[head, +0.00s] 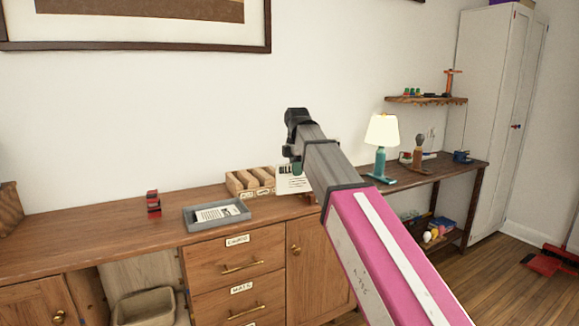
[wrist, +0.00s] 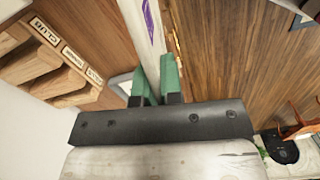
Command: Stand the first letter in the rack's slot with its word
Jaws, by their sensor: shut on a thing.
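My gripper (head: 297,167) is shut on a white letter (head: 292,182), held upright just right of the rack in the head view. The letter's bold word seems to start "BILL"; my arm hides the rest. In the wrist view the letter (wrist: 142,35) stands edge-on between the green fingertips (wrist: 156,85), with a purple mark on it. The wooden rack (head: 238,190) stands against the wall, its slots apparently empty. In the wrist view the rack (wrist: 62,82) is left of the letter, apart from it. One label reads "CLUB"; the others are too small to read surely.
A grey tray (head: 189,222) with another letter (head: 215,213) lies left of the rack on the wooden cabinet top (head: 100,222). A teal lamp (head: 381,145) stands on the side table at right.

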